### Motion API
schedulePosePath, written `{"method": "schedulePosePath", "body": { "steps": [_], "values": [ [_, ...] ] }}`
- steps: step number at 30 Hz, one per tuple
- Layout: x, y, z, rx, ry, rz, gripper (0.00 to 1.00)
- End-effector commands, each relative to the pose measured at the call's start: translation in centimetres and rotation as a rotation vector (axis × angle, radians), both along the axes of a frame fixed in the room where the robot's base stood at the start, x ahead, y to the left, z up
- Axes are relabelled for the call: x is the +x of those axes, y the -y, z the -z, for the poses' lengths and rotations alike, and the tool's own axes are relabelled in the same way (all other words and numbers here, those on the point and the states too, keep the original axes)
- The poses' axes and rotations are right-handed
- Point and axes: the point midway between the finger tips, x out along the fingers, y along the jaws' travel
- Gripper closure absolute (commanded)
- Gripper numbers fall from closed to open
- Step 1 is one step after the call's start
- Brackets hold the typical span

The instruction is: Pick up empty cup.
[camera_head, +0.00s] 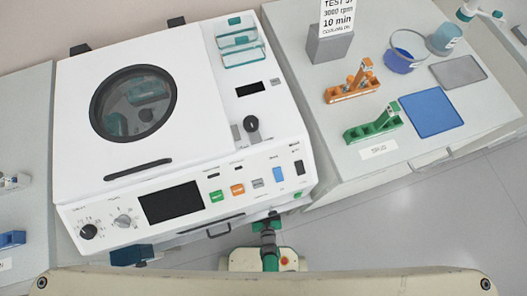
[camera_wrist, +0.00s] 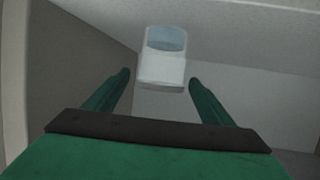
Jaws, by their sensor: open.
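A pale, round cup-like container (camera_wrist: 163,68) with a bluish grey inside shows in the wrist view, just past my fingertips and between their lines. I cannot tell from this whether it is empty. My gripper (camera_wrist: 158,80) has its two green fingers spread, one to each side of the container, with nothing held. I cannot tell whether the right fingertip touches it. In the head view my gripper (camera_head: 268,222) is at the front of the white machine (camera_head: 200,105), below its right side, and this container cannot be picked out there.
Grey surfaces close in above and left of the container in the wrist view. Open floor lies front right.

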Motion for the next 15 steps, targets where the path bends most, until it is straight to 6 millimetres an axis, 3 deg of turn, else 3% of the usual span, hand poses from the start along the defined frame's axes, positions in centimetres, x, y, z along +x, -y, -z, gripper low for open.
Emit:
{"method": "schedulePosePath", "body": {
  "steps": [15],
  "values": [
    [4.4, -0.4, 1.9, 0.002, 0.000, 0.002, 0.24]
  ]
}}
